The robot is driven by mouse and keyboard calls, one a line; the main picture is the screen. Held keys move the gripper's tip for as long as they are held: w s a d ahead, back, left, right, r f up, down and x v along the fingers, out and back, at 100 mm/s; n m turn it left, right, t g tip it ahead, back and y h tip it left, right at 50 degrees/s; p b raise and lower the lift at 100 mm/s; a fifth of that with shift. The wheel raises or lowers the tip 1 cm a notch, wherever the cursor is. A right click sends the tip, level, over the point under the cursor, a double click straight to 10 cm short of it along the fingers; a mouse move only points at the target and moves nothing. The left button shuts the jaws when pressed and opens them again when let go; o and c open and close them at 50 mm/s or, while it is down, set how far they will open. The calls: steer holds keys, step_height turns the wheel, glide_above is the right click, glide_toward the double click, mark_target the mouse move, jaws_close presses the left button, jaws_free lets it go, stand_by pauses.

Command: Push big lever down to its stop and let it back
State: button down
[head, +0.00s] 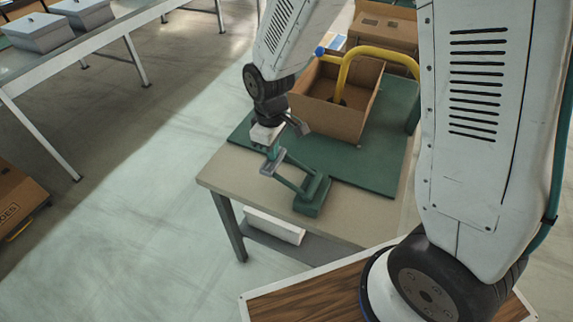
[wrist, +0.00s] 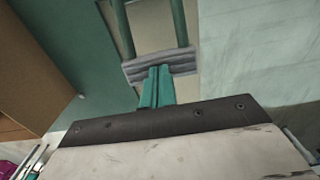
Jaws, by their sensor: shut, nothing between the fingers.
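A green two-rod lever (head: 293,178) with a grey crossbar at its end rises from a green base (head: 313,196) at the front of the table. I take it as the big lever. Its grey crossbar also shows in the wrist view (wrist: 183,63), with the two green rods behind it. My gripper (head: 273,153), with teal fingers (wrist: 157,85), is shut and empty. Its fingertips are at the middle of the crossbar; whether they touch it I cannot tell.
An open cardboard box (head: 333,118) stands on the green mat (head: 375,165) just behind the gripper. A yellow bent bar (head: 385,54) with a blue knob (head: 320,51) arches over it. A closed carton (head: 385,27) is farther back.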

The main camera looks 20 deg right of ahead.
steer(key=shift+r, duration=3.25)
steer(key=shift+s, duration=0.1)
steer(key=s+d+r+m, duration=0.4)
steer(key=s+d+r, duration=0.2)
steer(key=s, duration=0.5)
steer(key=s+d+r+m+t, duration=0.1)
steer(key=s+d+r+m, duration=0.4)
steer(key=s+r, duration=0.5)
steer(key=shift+s+d+r, duration=0.35)
steer(key=shift+d, duration=0.65)
